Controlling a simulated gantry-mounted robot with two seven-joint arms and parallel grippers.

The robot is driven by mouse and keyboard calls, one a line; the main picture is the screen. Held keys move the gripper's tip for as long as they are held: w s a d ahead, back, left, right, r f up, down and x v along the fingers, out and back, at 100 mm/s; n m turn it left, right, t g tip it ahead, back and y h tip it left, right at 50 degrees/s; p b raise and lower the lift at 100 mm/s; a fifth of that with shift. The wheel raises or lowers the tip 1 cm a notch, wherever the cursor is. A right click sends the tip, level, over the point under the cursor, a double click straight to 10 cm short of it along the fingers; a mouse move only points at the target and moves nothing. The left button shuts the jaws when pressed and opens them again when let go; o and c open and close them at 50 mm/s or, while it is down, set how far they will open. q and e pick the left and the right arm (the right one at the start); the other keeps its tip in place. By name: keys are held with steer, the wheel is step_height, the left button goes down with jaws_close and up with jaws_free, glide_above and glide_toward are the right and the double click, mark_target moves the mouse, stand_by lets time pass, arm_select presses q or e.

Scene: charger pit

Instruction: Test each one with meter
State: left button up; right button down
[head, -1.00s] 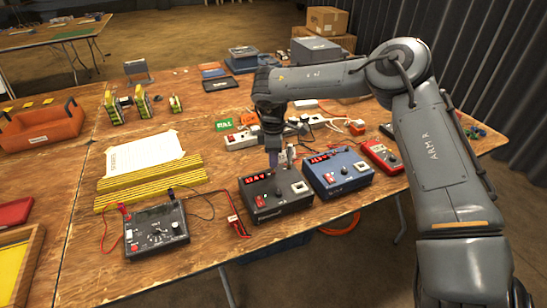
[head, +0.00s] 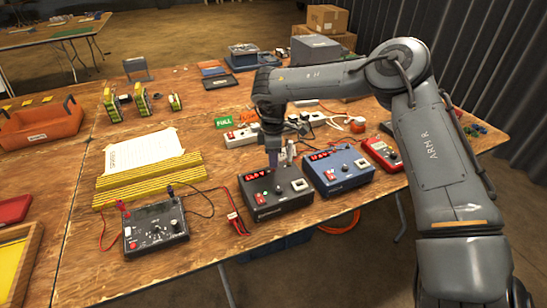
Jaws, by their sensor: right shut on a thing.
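A black meter (head: 155,228) with a dial, a screen and red and black leads lies at the front left of the wooden table. A dark charger box (head: 277,202) with a red display stands to its right, with a blue charger box (head: 338,174) and a red unit (head: 381,154) further right. My right gripper (head: 274,163) points down at the back of the dark charger. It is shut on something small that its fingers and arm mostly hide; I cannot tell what. Several small yellow-and-dark blocks (head: 112,105) stand upright at the back left. My left gripper is out of view.
White power strips with plugs (head: 240,137) lie behind the chargers, near a green FULL card (head: 223,122). A paper sheet (head: 143,152) and yellow striped strips (head: 150,183) lie behind the meter. An orange tote (head: 40,125) stands at left, grey and blue boxes at back.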

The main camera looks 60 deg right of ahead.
stand_by(0.6)
steer(key=shift+f, duration=0.3)
stand_by(0.4)
steer(key=c, duration=1)
jaws_free()
steer(key=o, duration=0.3)
steer(key=shift+r, duration=0.1)
steer(key=shift+r+p, duration=1.15)
steer(key=shift+r, duration=0.7)
steer(key=shift+r+p, duration=1.35)
steer(key=shift+r, duration=0.5)
